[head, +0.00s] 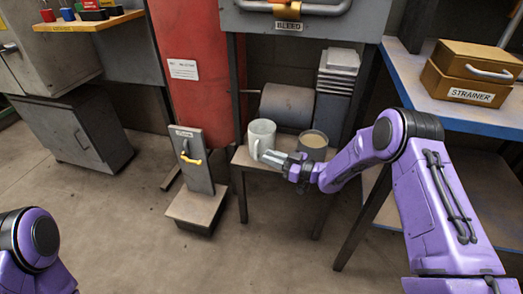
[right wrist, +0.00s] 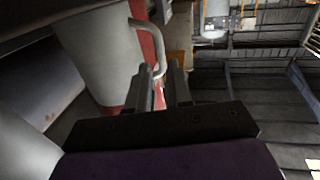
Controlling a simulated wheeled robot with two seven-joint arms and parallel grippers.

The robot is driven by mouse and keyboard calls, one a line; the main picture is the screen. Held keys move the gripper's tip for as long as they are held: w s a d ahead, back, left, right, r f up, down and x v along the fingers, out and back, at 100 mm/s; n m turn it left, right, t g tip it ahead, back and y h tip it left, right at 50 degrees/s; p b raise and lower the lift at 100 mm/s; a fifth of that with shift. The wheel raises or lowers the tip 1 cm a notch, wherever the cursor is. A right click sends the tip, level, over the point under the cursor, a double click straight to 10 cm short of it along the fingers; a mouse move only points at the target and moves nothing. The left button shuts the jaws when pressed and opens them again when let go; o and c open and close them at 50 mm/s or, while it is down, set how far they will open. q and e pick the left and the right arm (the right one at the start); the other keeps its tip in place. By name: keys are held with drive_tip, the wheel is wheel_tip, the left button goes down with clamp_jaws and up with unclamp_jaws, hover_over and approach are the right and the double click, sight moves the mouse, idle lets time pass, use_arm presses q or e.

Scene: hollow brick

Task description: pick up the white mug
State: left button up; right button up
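The white mug (head: 262,133) stands upright on a small table beneath the grey cabinet. Its handle faces the front, towards my right gripper. My right gripper (head: 268,157) reaches in from the right, just in front of the mug. In the right wrist view the mug (right wrist: 98,55) fills the upper left, with its curved handle (right wrist: 147,45) ending close to my fingertips (right wrist: 163,75). The fingers are apart with a gap between them. The handle's end lies at or between the tips; I cannot tell whether they touch. My left gripper is out of view; only part of my left arm shows.
A grey cup with tan contents (head: 313,141) stands right of the mug, close to my right wrist. A dark cylinder (head: 287,106) and a ribbed grey block (head: 337,75) are behind. A pedestal with a yellow handle (head: 194,165) stands left of the table (head: 240,158).

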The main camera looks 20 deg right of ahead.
sight(255, 151)
drive_tip(key=b+x, duration=0.1)
drive_tip(key=x, duration=0.5)
drive_tip(key=shift+a+b, duration=0.1)
drive_tip(key=shift+b, duration=0.3)
drive_tip(key=shift+w+r, duration=0.1)
drive_tip(key=shift+r, duration=0.05)
clamp_jaws()
